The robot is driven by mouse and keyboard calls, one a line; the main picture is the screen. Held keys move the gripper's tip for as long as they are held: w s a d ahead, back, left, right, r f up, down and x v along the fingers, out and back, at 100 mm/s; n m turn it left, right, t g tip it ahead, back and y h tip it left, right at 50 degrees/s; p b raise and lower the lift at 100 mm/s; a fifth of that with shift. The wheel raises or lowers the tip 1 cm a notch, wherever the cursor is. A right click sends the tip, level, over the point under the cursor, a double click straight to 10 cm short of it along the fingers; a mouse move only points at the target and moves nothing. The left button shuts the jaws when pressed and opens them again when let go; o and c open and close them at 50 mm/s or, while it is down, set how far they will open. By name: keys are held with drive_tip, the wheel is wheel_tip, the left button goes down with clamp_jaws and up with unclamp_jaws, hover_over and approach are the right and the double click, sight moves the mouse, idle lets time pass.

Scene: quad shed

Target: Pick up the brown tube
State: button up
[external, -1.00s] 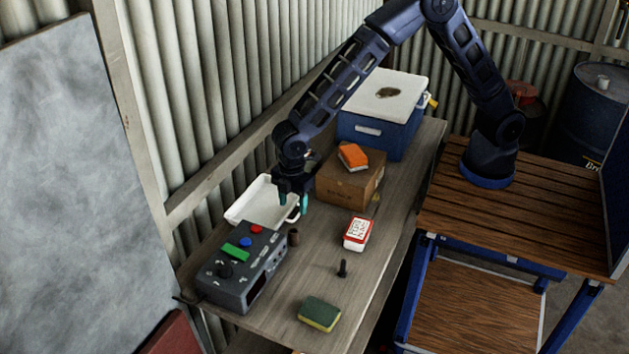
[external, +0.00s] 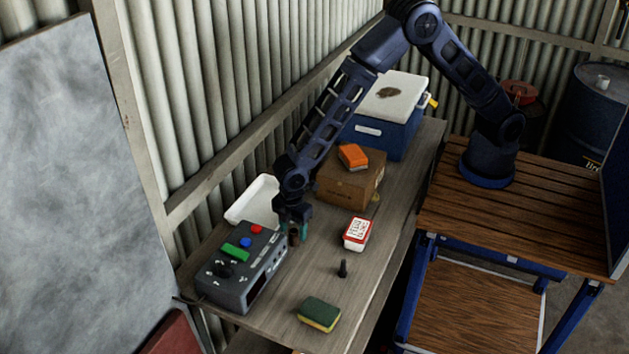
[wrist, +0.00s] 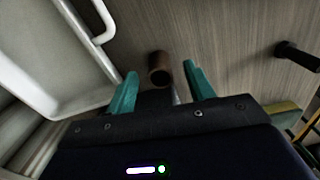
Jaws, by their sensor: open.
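The brown tube (external: 294,238) stands on the workbench beside the grey control box, partly hidden by my gripper in the external view. In the wrist view the brown tube (wrist: 160,68) lies just beyond the gap between the two teal fingertips, roughly centred. My gripper (external: 294,230) points down at the tube, low over the bench. In the wrist view my gripper (wrist: 160,80) is open, with a finger to either side of the gap and nothing held. I cannot tell whether the fingertips overlap the tube in height.
The control box (external: 240,265) is close on the left. A white tray (external: 252,202) lies behind the gripper. A cardboard box (external: 350,182), a red-and-white tub (external: 357,234), a black bolt-like piece (external: 343,268) and a sponge (external: 319,313) are also on the bench (external: 310,277).

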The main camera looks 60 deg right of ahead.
drive_tip(key=shift+f, duration=0.85)
drive_tip(key=c, duration=1)
drive_tip(key=shift+r, duration=0.1)
drive_tip(key=shift+c, duration=0.2)
